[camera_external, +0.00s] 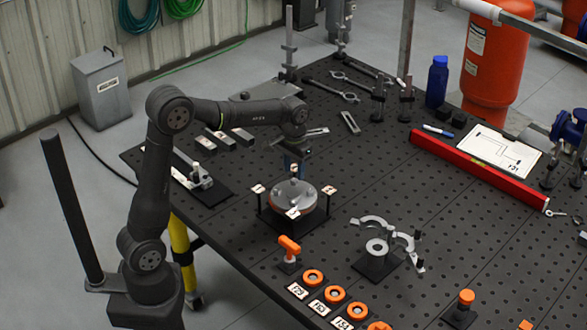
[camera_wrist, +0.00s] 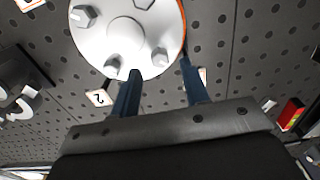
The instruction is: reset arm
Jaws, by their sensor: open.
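My arm rises from its base at the left of the external view and reaches over the black perforated table (camera_external: 330,226). My gripper (camera_external: 292,168) points down, just above and behind a round metal flange (camera_external: 297,196) on a black stand with small numbered tags. In the wrist view my gripper (camera_wrist: 160,80) shows two dark blue fingers set apart, with nothing held between them. The flange (camera_wrist: 120,35) lies beyond the fingertips there, with several bolts on its face. I cannot tell from these frames whether the fingertips touch it.
A clamp-like metal piece (camera_external: 380,245) is right of the flange. A red level (camera_external: 478,170), clipboard (camera_external: 489,150) and blue bottle (camera_external: 437,82) are at the back right.

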